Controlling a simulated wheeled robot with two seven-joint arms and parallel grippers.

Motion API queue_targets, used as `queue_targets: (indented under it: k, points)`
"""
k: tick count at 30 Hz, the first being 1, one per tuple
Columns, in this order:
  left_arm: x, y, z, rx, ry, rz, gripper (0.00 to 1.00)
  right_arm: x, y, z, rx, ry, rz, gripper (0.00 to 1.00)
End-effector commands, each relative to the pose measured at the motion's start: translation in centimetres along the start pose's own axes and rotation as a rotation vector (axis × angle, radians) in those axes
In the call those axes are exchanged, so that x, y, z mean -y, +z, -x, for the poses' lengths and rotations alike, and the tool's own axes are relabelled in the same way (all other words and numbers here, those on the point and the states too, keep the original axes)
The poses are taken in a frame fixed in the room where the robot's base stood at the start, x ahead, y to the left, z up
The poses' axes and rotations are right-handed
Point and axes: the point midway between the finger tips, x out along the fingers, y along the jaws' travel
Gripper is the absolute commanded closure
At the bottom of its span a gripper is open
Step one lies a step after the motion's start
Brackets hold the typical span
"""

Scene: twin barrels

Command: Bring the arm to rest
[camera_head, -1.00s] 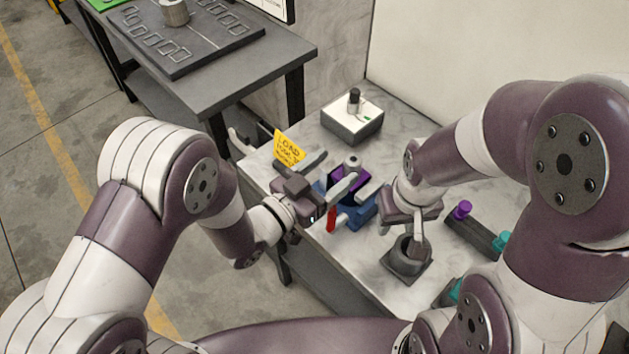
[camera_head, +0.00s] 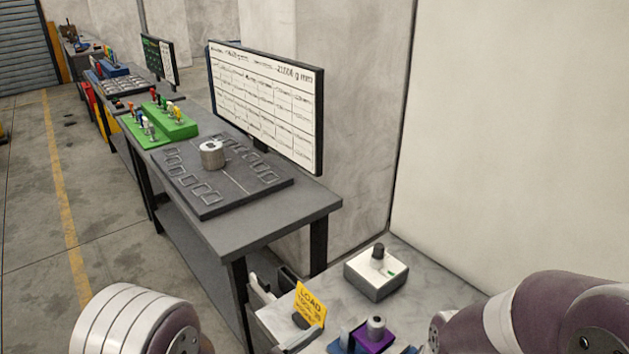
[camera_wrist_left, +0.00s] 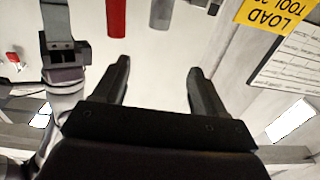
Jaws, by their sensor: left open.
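My left gripper (camera_wrist_left: 158,88) shows in the left wrist view with its two dark fingers apart and nothing between them. Beyond the fingers is a pale surface. A part of my left arm (camera_head: 140,322) shows at the lower left of the head view; its gripper is below that frame. My right arm (camera_head: 550,318) enters at the lower right of the head view, its gripper also out of frame. What looks like my right gripper (camera_wrist_left: 64,52) is at the left of the left wrist view, seen edge-on; its jaw opening is unclear.
A purple and blue fixture (camera_head: 372,338) is cut off at the bottom edge. A yellow load sign (camera_head: 310,304) and a white box with a black knob (camera_head: 376,273) stand on the marble bench. A dark table (camera_head: 215,238) with a screen (camera_head: 268,105) stands behind. A red bar (camera_wrist_left: 116,18) hangs near the left fingers.

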Motion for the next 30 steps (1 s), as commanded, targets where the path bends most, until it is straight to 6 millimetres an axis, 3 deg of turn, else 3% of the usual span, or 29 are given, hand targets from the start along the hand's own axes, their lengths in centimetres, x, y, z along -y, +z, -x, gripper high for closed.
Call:
queue_targets:
  k: [2, 5, 7, 10, 12, 15, 18, 22, 30]
  points:
    - [1.7, 0.3, -0.3, 0.084, -0.049, -0.018, 0.29, 0.0, -0.1, 0.4, 0.0, 0.0, 0.0, 0.57]
    - [6.1, 1.5, 0.2, 0.318, -0.191, -0.03, 0.29, 0.0, -0.1, 1.0, 0.0, 0.0, 0.0, 0.57]
    - [9.8, 2.4, 2.6, 0.546, -0.335, 0.007, 0.29, 0.0, -0.2, 1.6, 0.0, 0.0, 0.0, 0.57]
    - [12.7, 3.0, 8.3, 0.864, -0.525, 0.148, 0.29, 0.0, -0.3, 2.2, 0.0, 0.0, 0.0, 0.57]
    - [12.5, 2.8, 12.3, 1.042, -0.617, 0.28, 0.29, 0.0, -0.3, 2.6, 0.0, 0.0, 0.0, 0.57]
    - [10.7, 2.1, 16.4, 1.225, -0.687, 0.461, 0.29, 0.0, -0.3, 2.9, 0.0, 0.0, 0.0, 0.57]
    - [8.9, 1.3, 18.6, 1.325, -0.707, 0.582, 0.29, 0.0, -0.4, 3.0, 0.0, 0.0, 0.0, 0.57]
    - [7.9, 1.0, 19.5, 1.371, -0.71, 0.639, 0.29, 0.0, -0.4, 3.0, 0.0, 0.0, 0.0, 0.57]
    - [7.9, 1.0, 19.5, 1.372, -0.708, 0.637, 0.29, 0.0, -0.4, 3.0, 0.0, 0.0, 0.0, 0.57]
